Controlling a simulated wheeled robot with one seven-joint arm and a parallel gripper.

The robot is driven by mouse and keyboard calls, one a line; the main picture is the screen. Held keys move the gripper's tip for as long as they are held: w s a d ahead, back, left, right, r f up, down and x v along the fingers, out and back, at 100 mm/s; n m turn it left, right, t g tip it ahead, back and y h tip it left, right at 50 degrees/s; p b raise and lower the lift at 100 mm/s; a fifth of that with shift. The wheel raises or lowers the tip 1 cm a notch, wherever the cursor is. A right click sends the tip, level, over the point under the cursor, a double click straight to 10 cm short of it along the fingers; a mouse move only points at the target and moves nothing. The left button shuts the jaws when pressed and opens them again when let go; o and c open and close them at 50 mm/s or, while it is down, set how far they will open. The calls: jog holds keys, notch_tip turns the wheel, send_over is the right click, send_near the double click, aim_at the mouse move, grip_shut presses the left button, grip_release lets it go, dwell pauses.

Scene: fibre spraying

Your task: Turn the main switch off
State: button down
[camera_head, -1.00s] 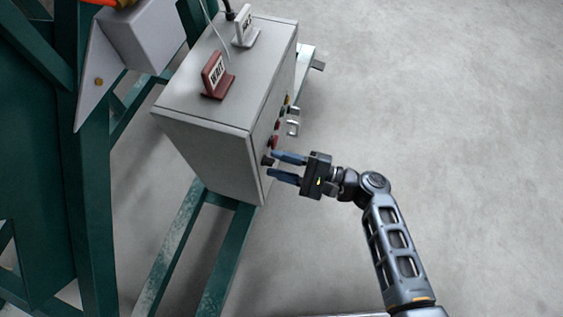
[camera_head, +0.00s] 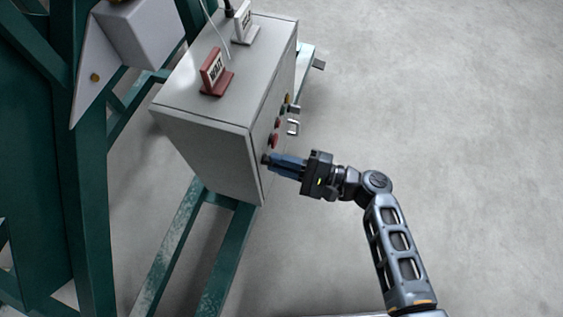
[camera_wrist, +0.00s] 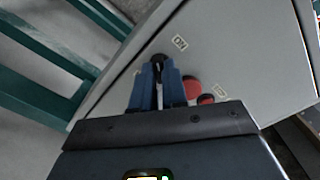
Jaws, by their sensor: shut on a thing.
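The main switch is a black knob (camera_wrist: 158,62) on the front face of the grey control box (camera_head: 205,150). In the wrist view the knob sits between the blue fingertips of my gripper (camera_wrist: 156,80), beside a small label that I cannot read for certain. My gripper (camera_head: 275,163) is shut on the knob, at the lower near corner of the front face. The knob is mostly hidden by the fingers in the head view. Its turned position cannot be told.
Red buttons (camera_wrist: 193,88) sit right of the knob, close to my fingers. Metal handles (camera_head: 293,127) stick out farther along the face. A red sign (camera_head: 216,75) and a white sign (camera_head: 243,25) stand on the box. Green frame beams (camera_head: 225,260) run below. The floor at right is clear.

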jog(key=shift+f+n+b, duration=0.1)
jog(key=shift+n+b, duration=2.55)
jog(key=shift+n, duration=0.95)
jog(key=c, duration=1.2)
grip_release()
jog(key=shift+o, duration=0.2)
jog(key=p+v, duration=0.1)
jog(key=v, duration=0.7)
jog(key=shift+p, duration=0.35)
